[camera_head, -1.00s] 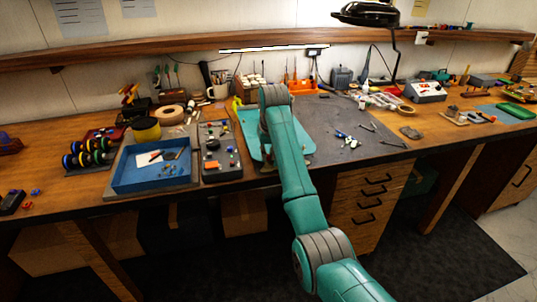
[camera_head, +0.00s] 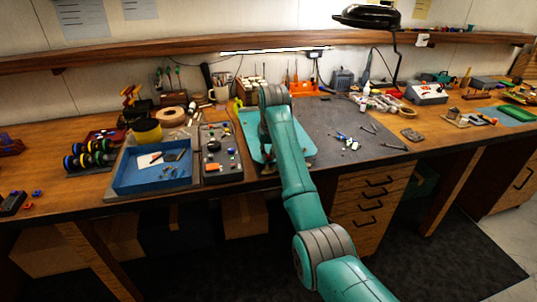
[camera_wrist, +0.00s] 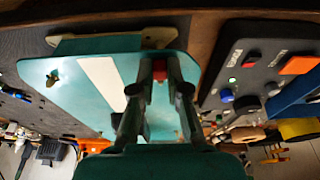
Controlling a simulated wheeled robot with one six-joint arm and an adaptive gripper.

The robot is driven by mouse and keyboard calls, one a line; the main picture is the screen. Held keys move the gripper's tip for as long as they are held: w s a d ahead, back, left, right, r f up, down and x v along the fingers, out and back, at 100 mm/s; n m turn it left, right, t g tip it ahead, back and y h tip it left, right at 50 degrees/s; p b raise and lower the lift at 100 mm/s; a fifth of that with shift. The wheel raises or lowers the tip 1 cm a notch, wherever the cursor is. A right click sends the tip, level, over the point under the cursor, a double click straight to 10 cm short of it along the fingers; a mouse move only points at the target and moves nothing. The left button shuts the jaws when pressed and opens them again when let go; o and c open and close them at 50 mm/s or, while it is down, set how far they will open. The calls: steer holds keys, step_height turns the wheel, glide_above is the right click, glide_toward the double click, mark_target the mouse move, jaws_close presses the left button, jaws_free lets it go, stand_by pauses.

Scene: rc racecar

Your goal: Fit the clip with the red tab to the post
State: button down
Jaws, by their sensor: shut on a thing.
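My gripper (camera_wrist: 158,82) points at the teal car body in the wrist view, its two fingers close together. A small red piece (camera_wrist: 160,70), apparently the clip's red tab, shows between the fingertips; the rest of the clip is hidden. The teal car body (camera_wrist: 85,95) has a white stripe and lies beneath the fingers. A small dark fitting (camera_wrist: 52,78) stands near one corner of it; I cannot tell if it is a post. No post shows clearly at the fingertips. In the head view my arm covers part of the teal body (camera_head: 250,130) and hides the gripper.
A dark control box (camera_wrist: 245,75) with buttons lies beside the teal body. A blue tray (camera_head: 128,183) stands farther left. The grey mat (camera_head: 335,120) on the right holds small tools and parts. A lamp (camera_head: 365,15) hangs over the bench.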

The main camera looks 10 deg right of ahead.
steer(key=c, duration=1.1)
jaws_free()
steer(key=shift+v, duration=3.8)
